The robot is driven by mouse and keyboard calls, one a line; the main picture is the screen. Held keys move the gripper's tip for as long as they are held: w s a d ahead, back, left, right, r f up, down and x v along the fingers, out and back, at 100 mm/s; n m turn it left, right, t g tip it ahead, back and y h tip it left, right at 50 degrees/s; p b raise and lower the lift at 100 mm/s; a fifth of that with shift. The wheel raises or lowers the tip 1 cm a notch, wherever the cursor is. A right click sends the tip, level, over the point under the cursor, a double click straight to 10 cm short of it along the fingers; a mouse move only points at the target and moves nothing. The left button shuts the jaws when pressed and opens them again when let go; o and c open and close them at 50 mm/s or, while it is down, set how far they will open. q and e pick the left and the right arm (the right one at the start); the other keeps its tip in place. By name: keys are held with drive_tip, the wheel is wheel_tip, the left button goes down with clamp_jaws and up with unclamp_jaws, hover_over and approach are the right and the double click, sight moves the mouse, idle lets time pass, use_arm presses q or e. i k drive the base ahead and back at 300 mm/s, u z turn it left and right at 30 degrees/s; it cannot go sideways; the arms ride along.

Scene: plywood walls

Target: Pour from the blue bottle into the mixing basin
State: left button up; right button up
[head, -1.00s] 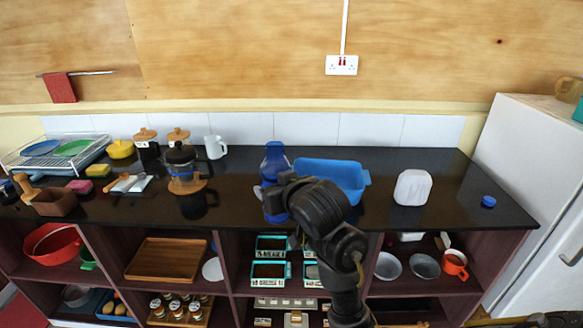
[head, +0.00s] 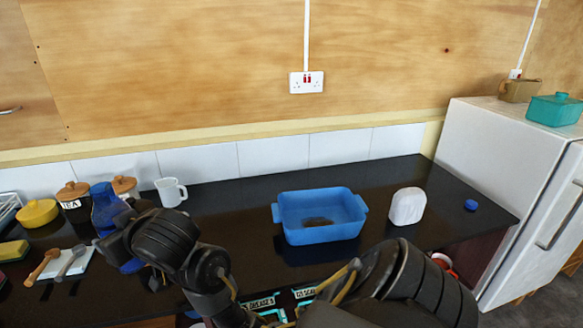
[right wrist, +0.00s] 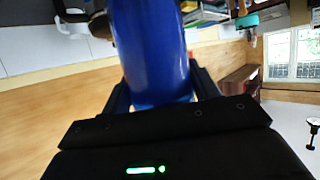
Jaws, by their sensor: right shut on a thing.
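The blue bottle (head: 106,208) is roughly upright at the left in the head view, in front of the lidded jars. My right gripper (head: 122,242) is shut around it; the arm hides part of the bottle. The bottle's blue body (right wrist: 152,50) also fills the middle of the right wrist view, between the fingers (right wrist: 160,92). The blue mixing basin (head: 320,236) stands on the dark counter, well to the right of the bottle. A dark patch shows on its floor. I cannot tell whether the bottle touches the counter. My left gripper is not in view.
A white mug (head: 171,192) stands behind the bottle. A spoon (head: 42,266) lies at the left. The counter (head: 235,215) left of the basin is mostly clear.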

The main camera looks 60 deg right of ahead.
sight(333, 214)
drive_tip(key=z, duration=0.6)
drive_tip(key=i, duration=0.9)
drive_tip(key=z, duration=0.85)
